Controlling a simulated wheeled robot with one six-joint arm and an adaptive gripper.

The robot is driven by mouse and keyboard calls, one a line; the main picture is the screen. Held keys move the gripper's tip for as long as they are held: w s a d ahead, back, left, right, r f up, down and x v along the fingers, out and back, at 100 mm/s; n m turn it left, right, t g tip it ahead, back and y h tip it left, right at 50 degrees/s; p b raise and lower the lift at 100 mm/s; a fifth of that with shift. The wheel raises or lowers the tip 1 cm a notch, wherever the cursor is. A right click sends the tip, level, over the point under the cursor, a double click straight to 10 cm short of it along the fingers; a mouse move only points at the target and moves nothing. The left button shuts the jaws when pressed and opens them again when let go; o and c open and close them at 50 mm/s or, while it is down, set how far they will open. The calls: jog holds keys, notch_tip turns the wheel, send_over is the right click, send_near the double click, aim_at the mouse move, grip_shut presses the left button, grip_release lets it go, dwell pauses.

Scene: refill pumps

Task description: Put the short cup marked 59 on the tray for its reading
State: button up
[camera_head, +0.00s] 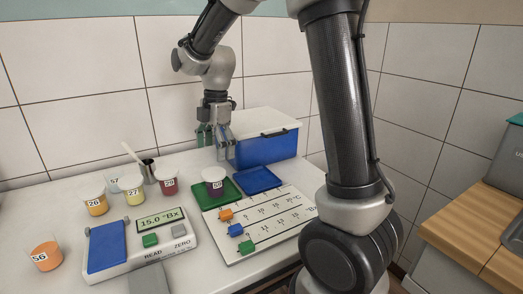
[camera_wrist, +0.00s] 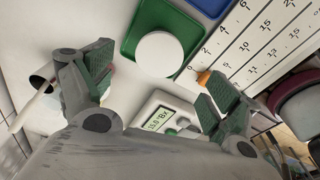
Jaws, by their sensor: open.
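A short white cup with dark purple contents (camera_head: 215,182) stands upright on the green tray (camera_head: 203,205); its small label seems to read 59. In the wrist view the cup (camera_wrist: 162,54) shows as a round white top on the green tray (camera_wrist: 130,42). My gripper (camera_head: 215,142) is open and empty, above and behind the cup, apart from it. In the wrist view its fingers (camera_wrist: 160,95) are spread wide with nothing between them. A blue tray (camera_head: 258,180) beside the green one is empty.
A meter (camera_head: 140,240) reads 15.0 °Bx. Several cups, including yellow 27 (camera_head: 132,190) and red 28 (camera_head: 167,180), stand behind it. An orange cup marked 56 (camera_head: 46,256) stands front left. A scale board (camera_head: 265,225) lies before the trays; a blue box (camera_head: 265,148) stands behind.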

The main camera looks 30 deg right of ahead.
jog(key=s+d+r+m+t, duration=0.1)
jog(key=s+d+r+m, duration=0.1)
jog(key=s+d+m, duration=0.2)
jog(key=s+d+r+m+t+h, duration=0.1)
jog(key=s+d+r+m+t, duration=0.1)
jog(key=s+d+m, duration=0.3)
jog(key=s+d+r+m+t, duration=0.1)
jog(key=s+d+r+m, duration=0.3)
jog(key=s+m, duration=0.7)
jog(key=s, duration=0.4)
jog(key=shift+d+m, duration=0.3)
jog(key=shift+r, duration=0.1)
